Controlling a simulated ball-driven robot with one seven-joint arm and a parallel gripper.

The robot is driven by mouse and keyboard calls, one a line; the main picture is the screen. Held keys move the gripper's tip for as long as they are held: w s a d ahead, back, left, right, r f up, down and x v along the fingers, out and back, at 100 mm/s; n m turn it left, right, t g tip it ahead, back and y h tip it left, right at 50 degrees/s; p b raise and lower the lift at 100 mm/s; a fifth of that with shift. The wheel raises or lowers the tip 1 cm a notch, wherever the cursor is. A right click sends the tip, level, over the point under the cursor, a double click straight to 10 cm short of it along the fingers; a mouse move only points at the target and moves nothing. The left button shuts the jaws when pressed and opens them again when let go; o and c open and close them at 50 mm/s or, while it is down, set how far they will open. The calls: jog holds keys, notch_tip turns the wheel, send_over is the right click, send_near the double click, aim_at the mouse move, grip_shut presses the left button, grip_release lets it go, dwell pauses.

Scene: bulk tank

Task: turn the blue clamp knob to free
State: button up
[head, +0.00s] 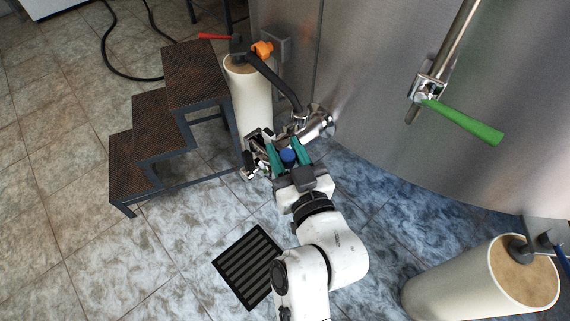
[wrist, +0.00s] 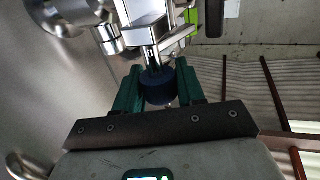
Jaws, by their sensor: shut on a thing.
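The blue clamp knob (head: 288,156) sits at the metal pipe fitting (head: 318,122) low on the steel tank. My gripper (head: 287,151) has its green fingers on either side of the knob and is shut on it. In the wrist view the blue knob (wrist: 158,86) is between the two green fingers of my gripper (wrist: 157,90), with a metal stem and clamp (wrist: 148,30) beyond it. The far side of the knob is hidden, and its turn angle cannot be told.
A dark step stool (head: 165,120) stands to the left. A cream cylinder (head: 250,100) with a black hose is behind the fitting. A green-handled lever (head: 465,122) is on the steel tank (head: 400,60). A floor drain (head: 249,266) and another cylinder (head: 470,285) are in front.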

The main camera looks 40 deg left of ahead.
jog(key=shift+d+f+n+g+y+b, duration=0.2)
jog(key=shift+n+g+b, duration=0.25)
jog(key=shift+b, duration=0.55)
jog(key=shift+d+f+n+g+y+b, duration=0.1)
jog(key=shift+n+g+y+b, duration=0.15)
jog(key=shift+g+b, duration=0.55)
jog(key=shift+n+g+b, duration=0.35)
jog(key=shift+n+b, duration=0.15)
jog(key=shift+b, duration=0.7)
jog(key=n+g+b, duration=0.1)
jog(key=g+b, duration=0.1)
jog(key=n+g+y+b, duration=0.1)
jog(key=g+b, duration=0.1)
jog(key=shift+w+d+f+n, duration=0.1)
jog(key=shift+f+n, duration=0.05)
jog(key=shift+n, duration=0.25)
jog(key=n+g+b, duration=0.2)
jog(key=g, duration=0.1)
jog(key=n+g+h+b, duration=0.1)
jog(key=n+g+b, duration=0.1)
jog(key=g, duration=0.2)
jog(key=shift+r+n+g+h+b, duration=0.15)
jog(key=shift+n+g+h+b, duration=0.35)
jog(key=shift+n+g+h, duration=0.65)
jog(key=shift+r+n+g+h+b, duration=0.1)
jog(key=shift+n+g+h+b, duration=0.4)
jog(key=shift+n+g, duration=0.7)
jog(key=shift+s+g, duration=0.2)
jog(key=shift+g, duration=0.15)
